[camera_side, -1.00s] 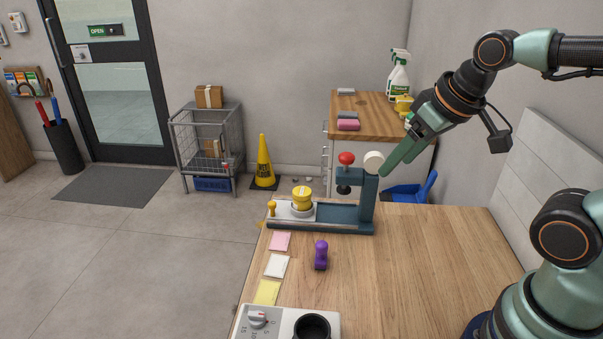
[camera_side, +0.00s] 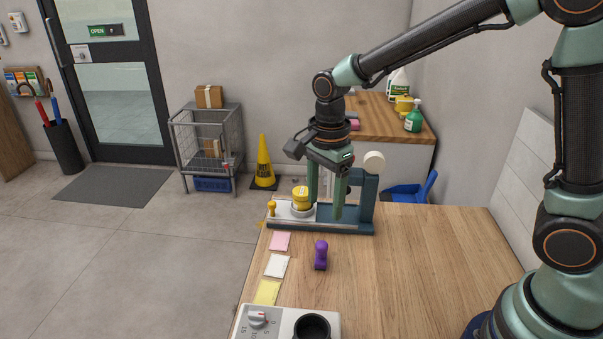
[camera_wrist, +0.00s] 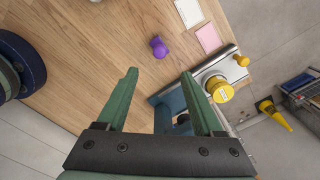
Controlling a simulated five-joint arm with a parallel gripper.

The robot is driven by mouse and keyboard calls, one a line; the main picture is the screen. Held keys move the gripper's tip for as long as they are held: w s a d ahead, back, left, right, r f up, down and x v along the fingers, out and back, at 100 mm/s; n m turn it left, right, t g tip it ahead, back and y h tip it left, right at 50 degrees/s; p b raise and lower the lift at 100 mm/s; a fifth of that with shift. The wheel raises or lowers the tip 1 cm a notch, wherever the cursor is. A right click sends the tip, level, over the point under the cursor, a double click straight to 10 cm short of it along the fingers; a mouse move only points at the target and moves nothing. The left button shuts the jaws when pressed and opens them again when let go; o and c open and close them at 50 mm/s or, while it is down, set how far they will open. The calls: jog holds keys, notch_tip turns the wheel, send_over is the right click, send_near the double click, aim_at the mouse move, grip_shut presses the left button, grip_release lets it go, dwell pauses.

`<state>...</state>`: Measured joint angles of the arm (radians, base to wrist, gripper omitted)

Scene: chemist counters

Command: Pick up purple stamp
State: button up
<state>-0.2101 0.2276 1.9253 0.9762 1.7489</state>
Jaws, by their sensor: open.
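The purple stamp (camera_side: 321,255) stands upright on the wooden counter (camera_side: 420,260), right of the paper pads. It also shows in the wrist view (camera_wrist: 158,47), beyond the fingertips and apart from them. My gripper (camera_side: 325,208) points down with its two green fingers spread and nothing between them. In the side view it appears over the blue press (camera_side: 368,200), behind the stamp. The wrist view shows the open fingers (camera_wrist: 158,75) with bare counter and part of the press between them.
Pink (camera_side: 280,242), white (camera_side: 276,265) and yellow (camera_side: 267,292) pads lie left of the stamp. A yellow-topped piece (camera_side: 301,199) sits on the press's left end. A grey device with a dial (camera_side: 258,318) is at the front edge. The counter right of the stamp is clear.

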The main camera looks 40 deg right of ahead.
aim_at(322, 243)
jog(key=shift+m, duration=0.3)
notch_tip(322, 243, down, 13)
jog(key=shift+r, duration=0.2)
jog(key=shift+w, duration=0.1)
grip_shut()
